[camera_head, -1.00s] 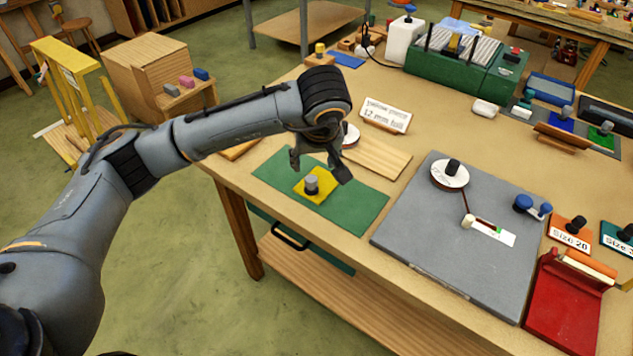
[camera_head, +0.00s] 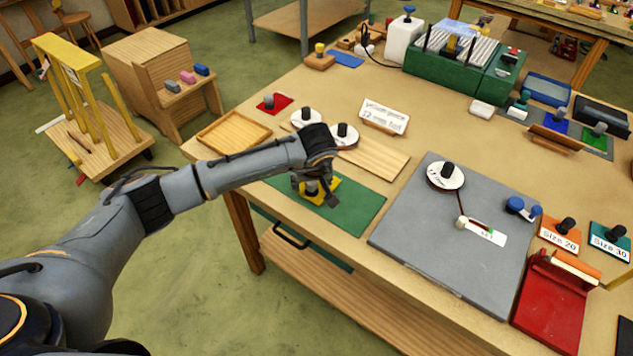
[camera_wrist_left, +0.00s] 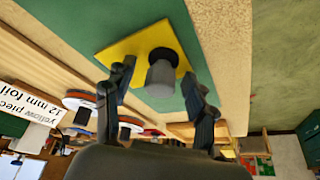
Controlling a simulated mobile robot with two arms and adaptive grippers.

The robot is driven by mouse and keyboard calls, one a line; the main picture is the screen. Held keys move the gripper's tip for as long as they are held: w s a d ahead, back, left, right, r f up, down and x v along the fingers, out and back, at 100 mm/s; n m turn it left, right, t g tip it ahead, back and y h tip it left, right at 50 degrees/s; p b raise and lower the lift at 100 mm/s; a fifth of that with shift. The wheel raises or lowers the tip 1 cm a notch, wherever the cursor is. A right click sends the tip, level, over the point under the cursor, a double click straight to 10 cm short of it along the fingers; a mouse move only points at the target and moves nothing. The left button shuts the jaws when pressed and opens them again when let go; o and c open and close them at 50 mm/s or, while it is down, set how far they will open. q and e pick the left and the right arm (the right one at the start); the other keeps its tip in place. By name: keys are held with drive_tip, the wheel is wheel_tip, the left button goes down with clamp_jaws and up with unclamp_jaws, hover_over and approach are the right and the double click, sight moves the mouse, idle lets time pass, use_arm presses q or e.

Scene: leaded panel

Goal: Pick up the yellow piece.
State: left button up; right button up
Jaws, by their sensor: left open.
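The yellow piece (camera_head: 326,190) is a flat square lying on the green mat (camera_head: 357,207), with a grey knob (camera_wrist_left: 160,72) standing on it. My left gripper (camera_head: 319,195) is right above the piece in the head view and hides part of it. In the left wrist view the open fingers (camera_wrist_left: 158,92) stand one on each side of the grey knob, with gaps visible between knob and fingers. Whether the fingertips touch the plate cannot be told. My right gripper is not in view.
A sign (camera_head: 385,116) reads yellow piece, 12 mm foil. White reels (camera_head: 307,118) and a wooden board (camera_head: 372,157) lie behind the mat. A grey slab (camera_head: 440,255) lies to the right. A wooden tray (camera_head: 234,131) and a red piece (camera_head: 283,101) are at the left.

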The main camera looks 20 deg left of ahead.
use_arm(q)
clamp_jaws()
drive_tip(key=shift+r, duration=0.45)
wheel_tip(320, 180, up, 2)
drive_tip(key=shift+r+b, duration=0.2)
drive_tip(key=shift+b, duration=0.3)
drive_tip(key=s+d+r+b, duration=0.2)
drive_tip(key=s+r+b, duration=0.3)
drive_tip(key=s+r, duration=0.4)
drive_tip(key=s, duration=0.5)
drive_tip(key=shift+r, duration=0.4)
drive_tip(key=c, duration=0.6)
unclamp_jaws()
clamp_jaws()
